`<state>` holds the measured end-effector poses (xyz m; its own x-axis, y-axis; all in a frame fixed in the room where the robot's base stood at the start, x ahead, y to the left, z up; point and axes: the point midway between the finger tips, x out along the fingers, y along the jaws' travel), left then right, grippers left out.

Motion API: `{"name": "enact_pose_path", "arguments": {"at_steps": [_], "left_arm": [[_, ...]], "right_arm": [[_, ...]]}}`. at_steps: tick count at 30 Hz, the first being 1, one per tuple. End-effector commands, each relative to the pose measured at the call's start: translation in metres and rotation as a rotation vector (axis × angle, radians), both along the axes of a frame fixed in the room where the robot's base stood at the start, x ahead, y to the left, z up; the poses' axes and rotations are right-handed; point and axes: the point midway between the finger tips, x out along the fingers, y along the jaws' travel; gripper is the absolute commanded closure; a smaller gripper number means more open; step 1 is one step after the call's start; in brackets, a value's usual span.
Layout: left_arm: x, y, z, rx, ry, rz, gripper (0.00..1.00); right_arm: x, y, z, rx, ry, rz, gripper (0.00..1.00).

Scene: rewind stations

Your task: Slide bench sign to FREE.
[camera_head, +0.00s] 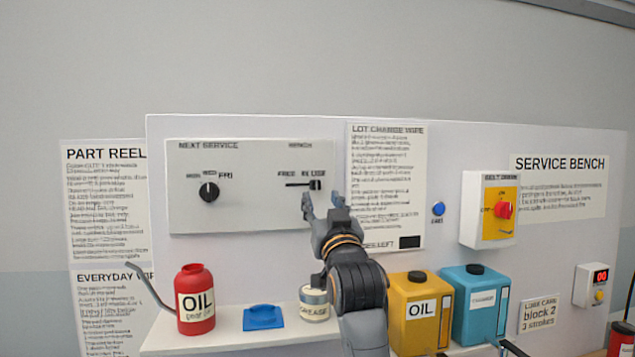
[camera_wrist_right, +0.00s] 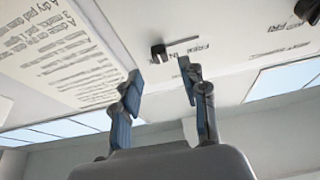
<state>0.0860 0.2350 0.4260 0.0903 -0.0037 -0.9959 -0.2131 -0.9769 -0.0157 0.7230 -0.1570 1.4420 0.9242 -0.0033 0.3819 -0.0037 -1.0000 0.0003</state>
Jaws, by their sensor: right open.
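The bench sign is a slot with a dark slider knob (camera_head: 316,184) on the right part of the white panel (camera_head: 255,215). FREE is printed to the left and IN USE to the right. The knob sits at the right end, by IN USE. My right gripper (camera_head: 322,198) is open, its fingers pointing up just below the knob. In the right wrist view the knob (camera_wrist_right: 160,52) stands out from the panel, ahead of the open, empty fingers (camera_wrist_right: 160,70). I cannot tell whether a finger touches it. My left gripper is not in view.
A dial (camera_head: 209,191) is on the same panel. A text sheet (camera_head: 388,185) hangs to the right. On the shelf below stand a red oil can (camera_head: 195,300), a blue pad (camera_head: 264,317), a grease tin (camera_head: 314,305), and yellow (camera_head: 414,305) and blue (camera_head: 474,300) containers.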

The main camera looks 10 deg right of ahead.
Motion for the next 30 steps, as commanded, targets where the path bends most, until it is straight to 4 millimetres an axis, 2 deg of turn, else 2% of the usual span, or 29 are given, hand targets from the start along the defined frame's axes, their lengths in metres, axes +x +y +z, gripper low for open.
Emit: {"name": "enact_pose_path", "arguments": {"at_steps": [3, 9, 22, 23, 28, 29, 30], "left_arm": [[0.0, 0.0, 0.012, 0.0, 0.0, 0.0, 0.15], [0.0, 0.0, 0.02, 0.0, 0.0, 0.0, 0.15], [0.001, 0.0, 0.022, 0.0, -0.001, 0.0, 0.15], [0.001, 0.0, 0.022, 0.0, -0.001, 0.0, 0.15], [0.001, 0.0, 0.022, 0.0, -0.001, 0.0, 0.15], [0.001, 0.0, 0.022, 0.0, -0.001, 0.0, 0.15], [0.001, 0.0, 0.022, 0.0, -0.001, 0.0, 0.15]], "right_arm": [[0.02, 0.0, 0.012, 0.0, 0.001, 0.0, 0.57], [0.042, 0.0, 0.019, -0.001, 0.001, -0.001, 0.57], [0.049, 0.0, 0.02, 0.0, -0.001, -0.001, 0.57], [0.049, 0.0, 0.02, 0.0, 0.0, -0.001, 0.61], [0.049, 0.0, 0.02, 0.0, 0.0, -0.001, 0.95], [0.049, 0.0, 0.02, 0.0, 0.0, -0.001, 1.0], [0.049, -0.001, 0.02, 0.0, 0.0, -0.001, 1.0]]}}
